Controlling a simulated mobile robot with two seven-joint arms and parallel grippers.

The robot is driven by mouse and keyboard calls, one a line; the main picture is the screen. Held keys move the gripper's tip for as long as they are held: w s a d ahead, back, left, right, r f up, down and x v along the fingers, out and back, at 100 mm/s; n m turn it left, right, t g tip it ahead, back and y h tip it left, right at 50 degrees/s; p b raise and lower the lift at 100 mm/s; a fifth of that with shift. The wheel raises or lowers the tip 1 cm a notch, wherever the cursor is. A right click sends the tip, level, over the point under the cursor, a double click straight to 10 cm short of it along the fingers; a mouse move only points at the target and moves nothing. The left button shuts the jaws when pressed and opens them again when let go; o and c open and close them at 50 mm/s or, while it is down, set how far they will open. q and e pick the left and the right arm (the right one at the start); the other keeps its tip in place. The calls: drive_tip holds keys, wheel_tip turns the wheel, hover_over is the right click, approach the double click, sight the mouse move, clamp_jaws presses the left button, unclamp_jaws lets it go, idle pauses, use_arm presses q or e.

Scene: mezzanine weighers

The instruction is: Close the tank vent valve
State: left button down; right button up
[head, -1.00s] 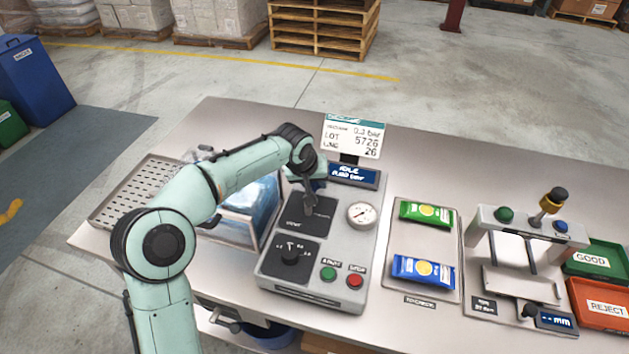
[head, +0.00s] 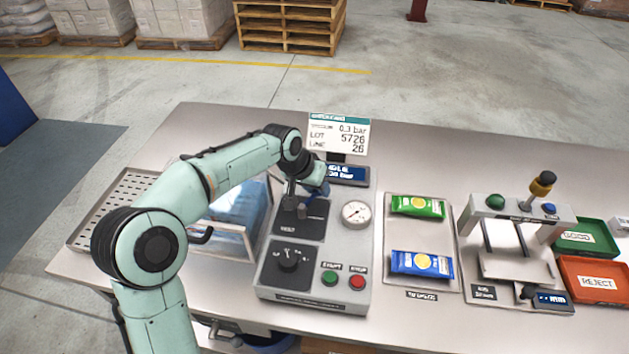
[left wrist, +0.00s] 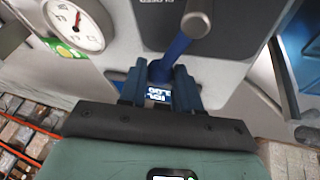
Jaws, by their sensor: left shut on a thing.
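The vent valve sits on a dark plate marked VENT (head: 287,229) at the upper part of the grey control unit (head: 358,262). In the left wrist view its blue lever (left wrist: 178,45) runs from a round grey pivot (left wrist: 196,24) down between my fingers. My left gripper (left wrist: 160,84) is shut on the end of this lever. In the head view my left gripper (head: 316,190) is over the back of the plate, and my wrist partly hides the lever there. The word near the pivot in the wrist view is only partly readable. My right gripper is not in view.
The unit also bears a dial gauge (head: 356,213), a black knob (head: 288,261), a green button (head: 330,278) and a red button (head: 357,282). A display (head: 346,173) stands behind. A clear tank (head: 232,222) is at left; packets on a tray (head: 422,278) are at right.

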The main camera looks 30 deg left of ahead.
sight(336, 223)
use_arm(q)
drive_tip(key=m, duration=0.1)
drive_tip(key=d+m+h+p, duration=0.1)
drive_tip(key=shift+s+d+r+m+g, duration=0.1)
drive_tip(key=shift+s+d+m+g, duration=0.05)
drive_tip(key=shift+d+m+g, duration=0.2)
drive_tip(key=m, duration=0.2)
drive_tip(key=s+d+m+g+h+p, duration=0.1)
drive_tip(key=shift+d+m, duration=0.25)
drive_tip(key=shift+m, duration=0.1)
drive_tip(key=m, duration=0.1)
drive_tip(key=s+d+m+g+p, duration=0.1)
drive_tip(key=m, duration=0.1)
drive_tip(key=shift+s+d+h, duration=0.1)
drive_tip(key=shift+h, duration=0.3)
drive_tip(key=shift+s+d+m+g+p, duration=0.15)
drive_tip(key=shift+s+m+g, duration=0.2)
drive_tip(key=shift+m, duration=0.35)
drive_tip(key=shift+s+d+m+g+p, duration=0.15)
drive_tip(key=shift+s+m+g, duration=0.15)
drive_tip(key=shift+m, duration=0.4)
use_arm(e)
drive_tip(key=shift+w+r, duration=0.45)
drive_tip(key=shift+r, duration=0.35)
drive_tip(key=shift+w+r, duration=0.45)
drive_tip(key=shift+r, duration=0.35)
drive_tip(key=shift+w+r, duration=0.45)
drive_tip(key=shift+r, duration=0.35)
use_arm(q)
drive_tip(key=shift+f, duration=0.2)
